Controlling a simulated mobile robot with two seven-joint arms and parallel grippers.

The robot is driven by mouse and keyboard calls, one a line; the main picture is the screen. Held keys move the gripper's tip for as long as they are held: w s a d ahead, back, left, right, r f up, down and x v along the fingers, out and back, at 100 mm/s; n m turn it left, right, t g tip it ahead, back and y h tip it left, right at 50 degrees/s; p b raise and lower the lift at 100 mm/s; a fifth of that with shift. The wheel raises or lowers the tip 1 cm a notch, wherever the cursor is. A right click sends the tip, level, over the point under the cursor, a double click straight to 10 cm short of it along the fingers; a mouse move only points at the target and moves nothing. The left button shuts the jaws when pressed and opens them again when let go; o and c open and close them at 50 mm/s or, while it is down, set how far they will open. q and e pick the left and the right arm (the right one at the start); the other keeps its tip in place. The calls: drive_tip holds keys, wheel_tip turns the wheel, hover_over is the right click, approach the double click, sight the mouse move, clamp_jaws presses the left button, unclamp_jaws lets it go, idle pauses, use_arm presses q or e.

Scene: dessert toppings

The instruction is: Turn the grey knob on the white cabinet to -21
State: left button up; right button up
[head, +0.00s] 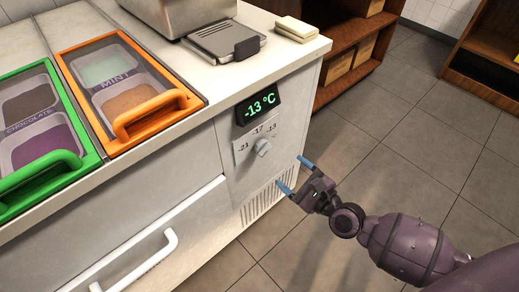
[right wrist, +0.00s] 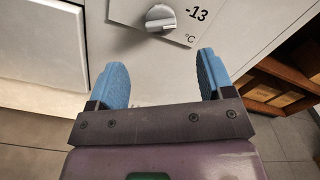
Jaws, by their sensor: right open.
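The grey knob (head: 262,147) sits on a scale plate on the front of the white cabinet (head: 228,168). The plate is marked -21, -17 and -13 from left to right. The display (head: 259,104) above it reads -13 °C in green. In the right wrist view the knob (right wrist: 161,18) is ahead of the fingertips, and its pointer is toward the -13 side. My right gripper (head: 294,176) is open and empty, to the lower right of the knob and apart from it. Its two blue fingers (right wrist: 164,78) also show in the right wrist view. My left gripper is not in view.
An orange-framed mint lid (head: 150,117) and a green-framed chocolate lid (head: 40,168) are set in the counter. A white handle (head: 140,262) juts from the drawer below. Brown shelves (head: 350,45) stand behind. The floor at right is clear.

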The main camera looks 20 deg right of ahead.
sight(266, 151)
drive_tip(key=x, duration=1.1)
drive_tip(key=shift+f, duration=0.1)
drive_tip(key=c, duration=0.9)
